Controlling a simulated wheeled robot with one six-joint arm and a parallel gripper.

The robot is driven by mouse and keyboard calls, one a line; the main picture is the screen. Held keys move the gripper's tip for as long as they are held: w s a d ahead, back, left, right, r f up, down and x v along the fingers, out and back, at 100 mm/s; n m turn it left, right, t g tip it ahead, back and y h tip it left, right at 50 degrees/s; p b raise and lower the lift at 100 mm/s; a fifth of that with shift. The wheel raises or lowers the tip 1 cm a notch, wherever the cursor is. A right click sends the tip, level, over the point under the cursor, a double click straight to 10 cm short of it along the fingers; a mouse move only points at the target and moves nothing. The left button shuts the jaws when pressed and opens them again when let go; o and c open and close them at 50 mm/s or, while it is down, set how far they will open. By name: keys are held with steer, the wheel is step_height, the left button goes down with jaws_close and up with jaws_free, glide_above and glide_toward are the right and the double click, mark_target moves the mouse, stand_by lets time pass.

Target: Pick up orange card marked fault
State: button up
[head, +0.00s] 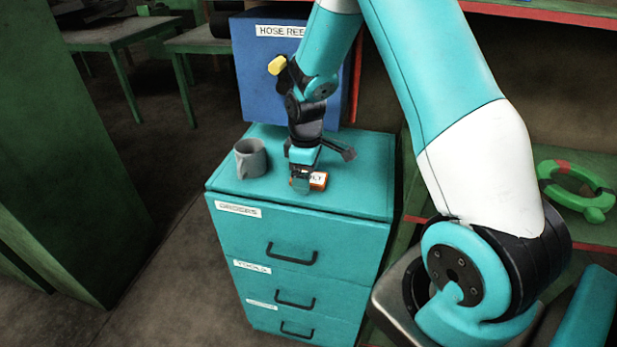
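The orange card (318,181) with a white label lies at the front of the teal cabinet's top (355,200). Only the end of its lettering shows, and its left part is hidden behind my gripper (301,183). My gripper points down at the card and overlaps its left side in the head view. Whether the fingers touch or hold the card cannot be told.
A grey mug (250,160) stands to the left on the cabinet top. A dark tool-like object (343,153) lies behind the card. A blue hose reel box (255,75) stands at the back. A green ring-shaped object (580,190) is on the right shelf.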

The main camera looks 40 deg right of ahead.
steer(key=shift+f, duration=0.15)
steer(key=shift+c, duration=0.2)
steer(key=c, duration=1)
